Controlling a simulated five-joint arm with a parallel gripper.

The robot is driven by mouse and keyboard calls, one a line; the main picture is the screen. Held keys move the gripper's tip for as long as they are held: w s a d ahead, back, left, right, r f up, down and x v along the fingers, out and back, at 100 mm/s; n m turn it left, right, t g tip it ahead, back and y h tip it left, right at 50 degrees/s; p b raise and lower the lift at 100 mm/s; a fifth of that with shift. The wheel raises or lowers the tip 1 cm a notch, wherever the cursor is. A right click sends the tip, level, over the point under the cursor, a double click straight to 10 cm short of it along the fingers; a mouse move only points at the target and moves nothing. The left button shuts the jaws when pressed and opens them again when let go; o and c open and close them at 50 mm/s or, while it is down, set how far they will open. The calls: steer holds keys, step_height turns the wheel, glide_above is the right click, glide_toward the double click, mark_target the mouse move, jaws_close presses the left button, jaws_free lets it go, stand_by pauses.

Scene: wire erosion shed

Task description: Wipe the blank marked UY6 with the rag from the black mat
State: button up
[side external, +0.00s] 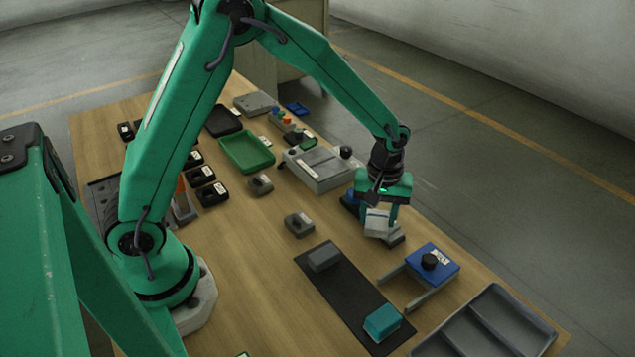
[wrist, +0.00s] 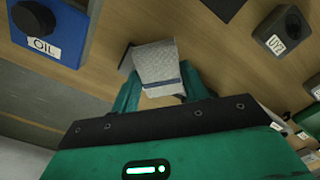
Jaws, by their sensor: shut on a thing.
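My gripper (side external: 377,212) is shut on a pale grey folded rag (side external: 376,226). In the wrist view the rag (wrist: 158,65) shows a blue-grey stripe between my fingertips. A dark grey block (side external: 396,237) sits right under and beside the rag, mostly covered; its edge shows in the wrist view (wrist: 126,62). No label shows on it, and I cannot tell whether the rag touches it. Another grey blank (side external: 299,224) stands on the bench to the left; its label in the wrist view (wrist: 276,43) looks like UYZ. The black mat (side external: 347,290) bears a grey folded piece (side external: 325,257) and a teal one (side external: 382,322).
A blue box marked OIL (side external: 436,262) with a black knob stands right of the mat, by two bars. A grey tray (side external: 485,325) is at the front right. A grey fixture (side external: 320,170) and green tray (side external: 246,152) stand behind. Bare bench lies left of the mat.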

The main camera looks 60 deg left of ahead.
steer(key=shift+w, duration=1.8)
steer(key=shift+r, duration=4.05)
steer(key=shift+s, duration=0.1)
